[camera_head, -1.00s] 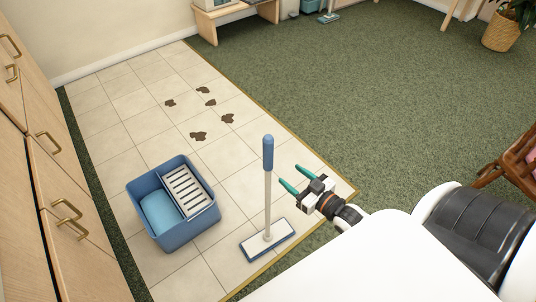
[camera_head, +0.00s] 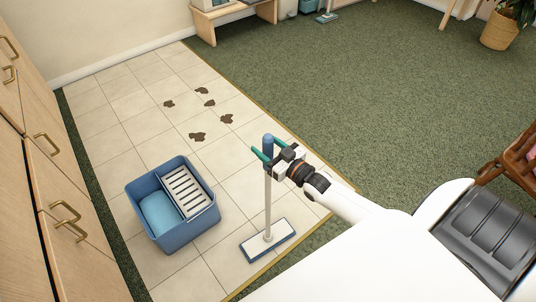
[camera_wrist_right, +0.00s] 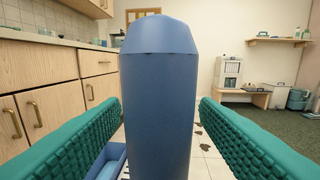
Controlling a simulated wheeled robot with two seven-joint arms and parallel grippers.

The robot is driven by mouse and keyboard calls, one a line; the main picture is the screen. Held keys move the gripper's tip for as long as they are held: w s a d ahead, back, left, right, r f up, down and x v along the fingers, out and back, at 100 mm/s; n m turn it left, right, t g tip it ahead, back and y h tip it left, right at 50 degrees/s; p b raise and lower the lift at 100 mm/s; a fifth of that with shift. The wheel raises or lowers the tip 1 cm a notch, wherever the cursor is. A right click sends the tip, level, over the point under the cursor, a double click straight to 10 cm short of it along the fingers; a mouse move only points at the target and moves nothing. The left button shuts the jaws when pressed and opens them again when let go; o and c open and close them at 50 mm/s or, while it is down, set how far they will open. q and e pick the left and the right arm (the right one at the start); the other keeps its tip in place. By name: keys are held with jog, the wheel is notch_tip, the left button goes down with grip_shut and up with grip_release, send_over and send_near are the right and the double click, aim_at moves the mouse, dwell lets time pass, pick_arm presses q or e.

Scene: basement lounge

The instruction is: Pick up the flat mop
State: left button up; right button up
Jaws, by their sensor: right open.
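The flat mop stands upright on the tiles, with a blue grip (camera_head: 268,146), a pale pole (camera_head: 267,205) and a flat blue-and-white head (camera_head: 267,240). My right gripper (camera_head: 268,152) is at the blue grip near the top of the pole. In the right wrist view the blue grip (camera_wrist_right: 160,95) stands between the two green fingers, with a gap on each side. The right gripper is open. My left gripper is not in view.
A blue bucket (camera_head: 181,237) with a white slatted wringer (camera_head: 186,190) stands left of the mop. Several brown stains (camera_head: 198,136) mark the tiles beyond. Wooden cabinets (camera_head: 45,190) line the left side. Green carpet (camera_head: 370,90) lies open to the right.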

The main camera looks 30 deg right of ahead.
jog(key=shift+w+a, duration=0.15)
jog(key=shift+w, duration=0.55)
jog(key=shift+c, duration=0.6)
grip_shut()
jog(key=shift+r, duration=0.15)
